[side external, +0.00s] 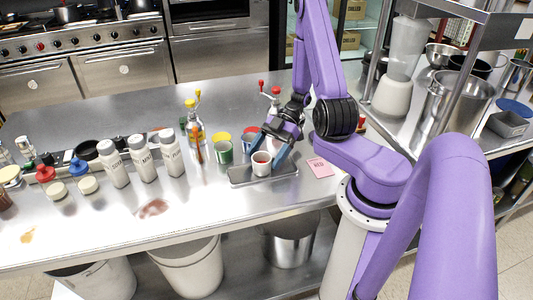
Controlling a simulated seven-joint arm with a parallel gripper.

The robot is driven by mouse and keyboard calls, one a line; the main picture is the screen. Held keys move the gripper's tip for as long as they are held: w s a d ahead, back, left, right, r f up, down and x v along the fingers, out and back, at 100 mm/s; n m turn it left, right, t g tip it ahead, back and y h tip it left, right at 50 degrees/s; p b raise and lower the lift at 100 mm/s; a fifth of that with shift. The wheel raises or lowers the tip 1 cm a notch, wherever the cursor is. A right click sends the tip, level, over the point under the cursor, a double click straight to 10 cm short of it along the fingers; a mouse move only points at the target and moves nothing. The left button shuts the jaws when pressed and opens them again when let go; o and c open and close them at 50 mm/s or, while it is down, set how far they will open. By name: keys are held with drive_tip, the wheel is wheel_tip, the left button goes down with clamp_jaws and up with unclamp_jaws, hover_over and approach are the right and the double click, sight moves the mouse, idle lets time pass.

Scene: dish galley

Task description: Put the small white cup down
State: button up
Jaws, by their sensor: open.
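The small white cup (262,164) stands upright on a dark grey tray (240,174) on the steel counter. A dark reddish-brown content or inside shows at its top. My gripper (267,154) reaches down to the cup from the upper right. I cannot tell whether either finger touches the cup.
White bottles (171,155) line up to the left. A pink card (319,167) lies right of the tray. The counter's front left (90,225) is mostly clear.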

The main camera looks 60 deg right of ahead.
drive_tip(key=shift+r, duration=0.15)
drive_tip(key=v, duration=1.2)
